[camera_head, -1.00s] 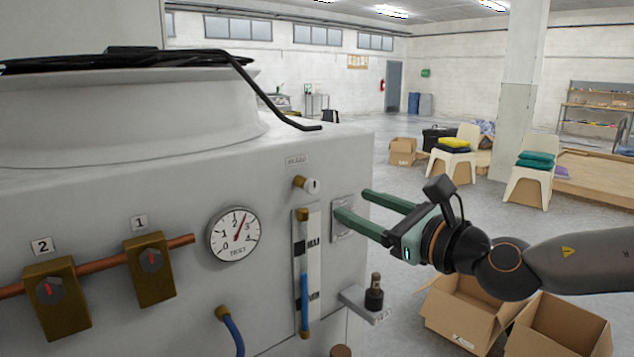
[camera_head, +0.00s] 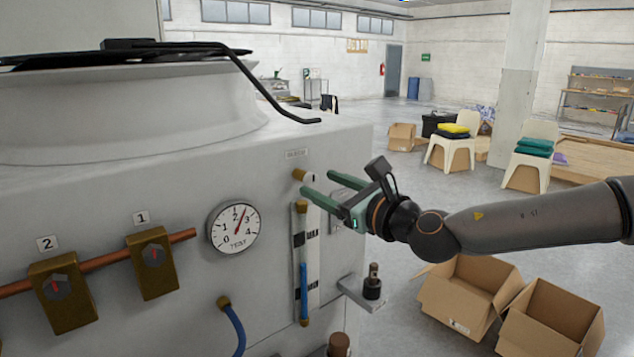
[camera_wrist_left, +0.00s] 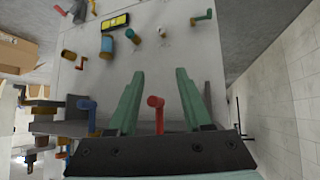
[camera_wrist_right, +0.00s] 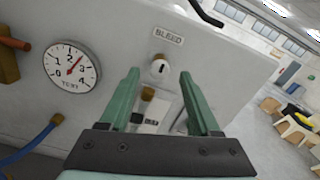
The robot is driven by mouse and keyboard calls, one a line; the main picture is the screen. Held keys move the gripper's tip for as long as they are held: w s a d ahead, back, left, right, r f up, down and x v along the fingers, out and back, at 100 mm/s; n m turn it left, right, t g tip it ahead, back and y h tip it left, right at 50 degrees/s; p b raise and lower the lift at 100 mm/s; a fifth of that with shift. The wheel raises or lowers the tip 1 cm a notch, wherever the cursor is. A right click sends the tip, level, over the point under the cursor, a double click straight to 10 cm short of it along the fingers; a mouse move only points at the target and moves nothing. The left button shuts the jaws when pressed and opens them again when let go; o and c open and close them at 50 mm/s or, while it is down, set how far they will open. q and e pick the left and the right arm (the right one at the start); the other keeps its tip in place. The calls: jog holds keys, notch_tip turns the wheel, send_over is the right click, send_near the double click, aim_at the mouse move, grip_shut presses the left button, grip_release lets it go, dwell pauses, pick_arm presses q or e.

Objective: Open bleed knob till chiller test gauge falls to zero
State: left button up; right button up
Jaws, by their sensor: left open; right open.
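The bleed knob (camera_head: 306,176) is a small white knob on a brass stem, high on the grey machine's front. In the right wrist view the knob (camera_wrist_right: 159,67) sits ahead of and between the fingertips, under a BLEED label (camera_wrist_right: 168,36). My right gripper (camera_head: 318,194) is open and empty, its fingers pointing at the machine just by the knob. The TEST gauge (camera_head: 234,228) has a red needle between 2 and 3; it also shows in the right wrist view (camera_wrist_right: 72,66). My left gripper (camera_wrist_left: 160,90) is open and empty, beside a red-handled valve (camera_wrist_left: 156,104).
Valves 1 (camera_head: 152,263) and 2 (camera_head: 63,292) sit on a copper pipe to the left. A sight tube (camera_head: 303,270) and a small bracket (camera_head: 356,294) are below the knob. Open cardboard boxes (camera_head: 470,296) stand on the floor at right.

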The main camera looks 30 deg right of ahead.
aim_at(311, 180)
jog(key=shift+w+a, duration=0.1)
jog(key=shift+w, duration=1.15)
grip_shut()
